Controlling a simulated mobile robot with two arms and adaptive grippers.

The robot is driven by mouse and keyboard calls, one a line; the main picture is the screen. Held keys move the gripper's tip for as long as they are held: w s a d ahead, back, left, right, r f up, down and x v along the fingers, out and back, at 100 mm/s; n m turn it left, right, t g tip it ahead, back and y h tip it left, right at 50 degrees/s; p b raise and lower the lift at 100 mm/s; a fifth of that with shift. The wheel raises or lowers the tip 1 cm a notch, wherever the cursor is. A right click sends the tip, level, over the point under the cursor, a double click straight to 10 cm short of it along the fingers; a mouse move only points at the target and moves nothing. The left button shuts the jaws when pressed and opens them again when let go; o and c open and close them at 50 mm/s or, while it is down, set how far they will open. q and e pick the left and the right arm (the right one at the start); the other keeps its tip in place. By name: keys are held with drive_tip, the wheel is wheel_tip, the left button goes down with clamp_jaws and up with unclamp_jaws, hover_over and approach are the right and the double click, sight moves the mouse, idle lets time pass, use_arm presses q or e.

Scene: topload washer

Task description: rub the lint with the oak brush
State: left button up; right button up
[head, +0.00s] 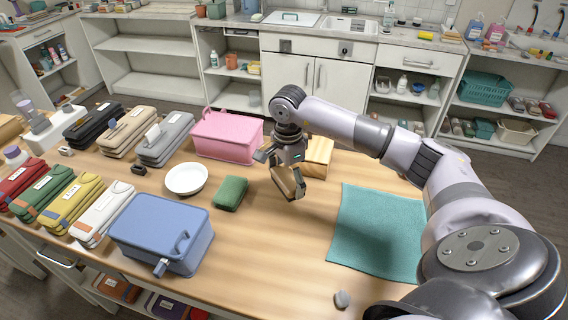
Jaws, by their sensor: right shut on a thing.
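My right gripper (289,178) hangs over the middle of the table, fingers down. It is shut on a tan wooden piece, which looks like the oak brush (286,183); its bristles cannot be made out. The brush is held apart from the teal cloth (375,236), to the left of it. A small grey lump, possibly the lint (341,299), lies on the bare wood near the front edge, below the cloth's lower left corner. My left gripper is not in view.
A wooden block (319,152) stands just behind the gripper. A pink bin (227,137), a white dish (186,179), a green sponge (231,192) and a blue bin (161,236) stand to the left. Folded textiles fill the far left. The table's front middle is clear.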

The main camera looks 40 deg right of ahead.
drive_tip(key=shift+w+d+r+p, duration=0.1)
drive_tip(key=shift+r+p, duration=0.15)
drive_tip(key=shift+r, duration=0.2)
drive_tip(key=shift+w+d+r+p, duration=0.1)
drive_tip(key=shift+r+p, duration=0.1)
drive_tip(key=shift+r, duration=0.2)
drive_tip(key=shift+r+p, duration=0.35)
drive_tip(key=shift+r, duration=0.3)
drive_tip(key=shift+s+a+r, duration=0.1)
drive_tip(key=shift+r, duration=0.1)
drive_tip(key=shift+f, duration=0.1)
